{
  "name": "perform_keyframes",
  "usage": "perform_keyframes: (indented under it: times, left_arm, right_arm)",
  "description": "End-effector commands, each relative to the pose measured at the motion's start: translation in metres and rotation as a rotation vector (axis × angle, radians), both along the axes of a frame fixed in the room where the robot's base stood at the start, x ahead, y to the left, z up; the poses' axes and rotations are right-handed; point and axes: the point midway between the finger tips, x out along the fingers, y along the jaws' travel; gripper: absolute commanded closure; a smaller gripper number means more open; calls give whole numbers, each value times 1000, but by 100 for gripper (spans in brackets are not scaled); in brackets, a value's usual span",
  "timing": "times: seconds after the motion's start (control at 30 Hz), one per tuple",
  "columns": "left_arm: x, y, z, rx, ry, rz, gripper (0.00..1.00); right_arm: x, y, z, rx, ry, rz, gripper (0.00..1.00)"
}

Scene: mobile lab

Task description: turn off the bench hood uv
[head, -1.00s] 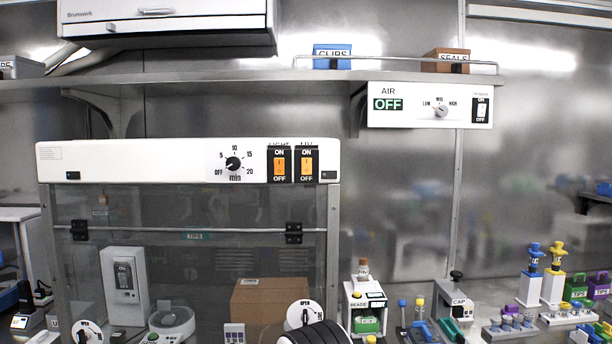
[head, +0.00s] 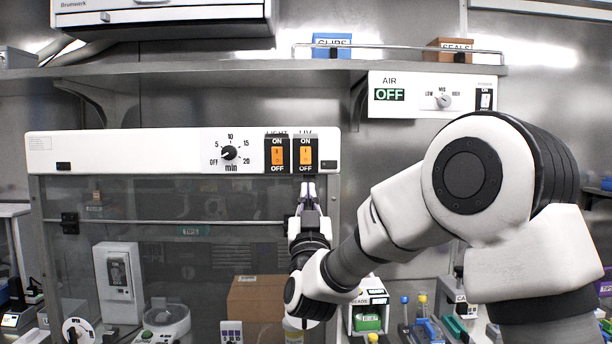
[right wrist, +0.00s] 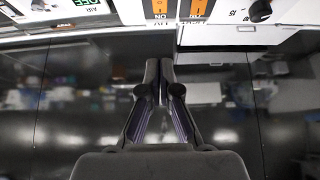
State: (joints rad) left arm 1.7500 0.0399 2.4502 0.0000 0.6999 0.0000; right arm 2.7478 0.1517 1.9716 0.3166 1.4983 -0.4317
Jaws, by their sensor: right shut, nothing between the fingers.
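The bench hood's white control panel (head: 110,153) runs along its top edge. The UV switch (head: 305,154) is the right one of two black plates with orange rockers, marked ON above and OFF below. My right gripper (head: 308,188) is shut and empty, pointing up just below the UV switch, apart from it as far as I can tell. In the right wrist view the shut fingers (right wrist: 163,65) stand close to the panel, with the UV switch (right wrist: 160,8) cut by the top edge. My left gripper is not in view.
The light switch (head: 278,154) sits directly left of the UV switch, and the timer dial (head: 229,153) is further left. The hood's glass front (head: 150,205) lies below the panel. A white air control box (head: 415,95) hangs under the shelf at upper right.

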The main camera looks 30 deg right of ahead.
Motion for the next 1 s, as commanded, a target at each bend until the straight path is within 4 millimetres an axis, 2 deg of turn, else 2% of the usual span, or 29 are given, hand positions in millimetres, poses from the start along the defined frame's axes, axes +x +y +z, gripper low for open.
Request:
perform_keyframes:
  times: [0.3, 0.47, 0.87, 1.0]
  left_arm:
    - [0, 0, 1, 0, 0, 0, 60]
    - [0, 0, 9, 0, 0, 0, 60]
    - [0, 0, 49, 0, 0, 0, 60]
    - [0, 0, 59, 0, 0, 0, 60]
  right_arm:
    - [0, 0, 1, 0, 0, 1, 100]
    - [10, -6, 11, 1, 0, 1, 100]
    - [69, -43, 60, 1, 1, 0, 100]
    - [90, -55, 55, 0, 4, 0, 100]
